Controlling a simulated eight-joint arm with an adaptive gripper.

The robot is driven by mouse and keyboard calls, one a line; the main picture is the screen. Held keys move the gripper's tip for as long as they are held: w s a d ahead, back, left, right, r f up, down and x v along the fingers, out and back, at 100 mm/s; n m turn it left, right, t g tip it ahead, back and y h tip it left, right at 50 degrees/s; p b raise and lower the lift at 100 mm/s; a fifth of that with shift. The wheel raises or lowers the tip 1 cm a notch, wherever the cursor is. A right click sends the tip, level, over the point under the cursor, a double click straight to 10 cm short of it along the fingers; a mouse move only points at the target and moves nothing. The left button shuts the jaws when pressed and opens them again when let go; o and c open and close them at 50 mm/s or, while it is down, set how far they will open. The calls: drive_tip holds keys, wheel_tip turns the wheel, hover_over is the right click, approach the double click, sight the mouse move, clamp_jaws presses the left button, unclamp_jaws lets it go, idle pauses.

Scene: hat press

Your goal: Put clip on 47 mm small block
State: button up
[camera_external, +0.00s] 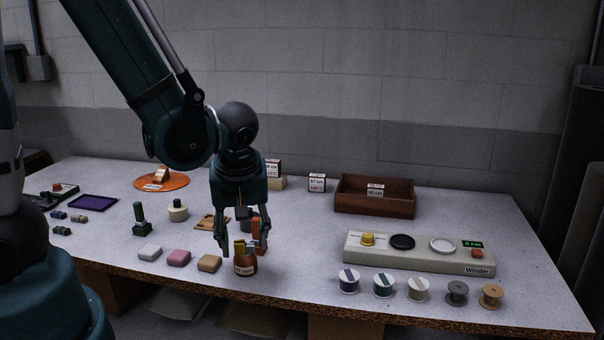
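My gripper (243,249) points down near the front edge of the table, with its two fingers spread apart. Between and just below the fingertips is a small brown rounded container (245,268) with a white label too small to read surely. Small yellow and dark pieces (240,246) show at its top; I cannot tell whether one is the clip. I see no finger closed on them. A small white labelled block (317,183) stands at the back, and another labelled block (273,168) is left of it. Their print looks like "57 cm", but is not clearly legible.
Grey, pink and tan blocks (179,257) lie left of my gripper. A reddish upright piece (257,234) stands behind the right finger. A brown open box (345,203) is at back right. The winder (420,262) and several spools (384,284) are at front right.

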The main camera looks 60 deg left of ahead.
drive_tip(key=shift+r, duration=0.2)
drive_tip(key=p+v, duration=0.3)
drive_tip(key=v, duration=0.9)
idle(0.7)
drive_tip(key=shift+s, duration=0.1)
drive_tip(key=shift+r, duration=0.1)
idle(0.5)
drive_tip(key=d+r+m+t+h, duration=0.1)
drive_tip(key=d+r+m+t, duration=0.2)
drive_tip(key=r+m, duration=0.3)
drive_tip(key=d+r+m+t+h, duration=0.2)
drive_tip(key=d+r+m+t, duration=0.1)
drive_tip(key=r+m, duration=0.4)
drive_tip(key=shift+s+r+m, duration=0.3)
drive_tip(key=shift+r, duration=0.45)
drive_tip(key=shift+d+f, duration=0.1)
drive_tip(key=shift+f+b, duration=1.85)
drive_tip(key=shift+b, duration=0.15)
